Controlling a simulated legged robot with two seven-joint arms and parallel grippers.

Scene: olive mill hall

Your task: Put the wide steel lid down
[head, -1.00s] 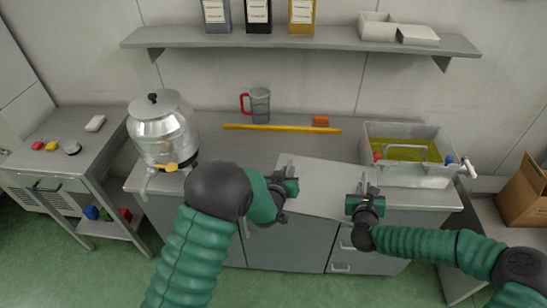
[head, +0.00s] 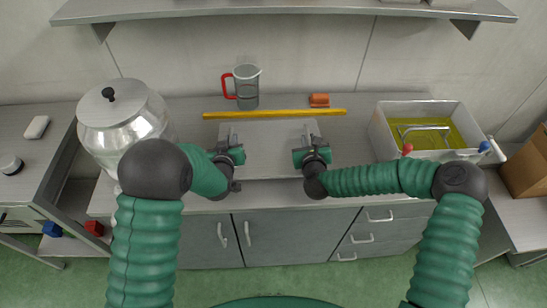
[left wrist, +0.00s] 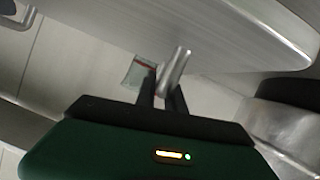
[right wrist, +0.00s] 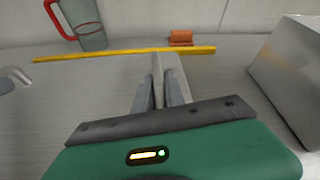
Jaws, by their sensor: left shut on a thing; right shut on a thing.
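The wide steel lid (head: 268,148) is a flat grey panel, roughly level, over the middle of the bench top, just in front of the yellow bar (head: 275,114). My left gripper (head: 229,140) is shut on its left end, on a metal grip piece (left wrist: 173,72) in the left wrist view. My right gripper (head: 309,138) is shut on its right end, on a grip piece (right wrist: 168,75) in the right wrist view. I cannot tell whether the lid touches the bench.
A steel urn (head: 125,120) stands left. A red-handled jug (head: 246,88) and orange block (head: 319,100) stand behind the bar. An open steel basin (head: 380,128) with yellow-green liquid is at the right. A wall shelf (head: 290,9) runs above. Bench between lid and basin is clear.

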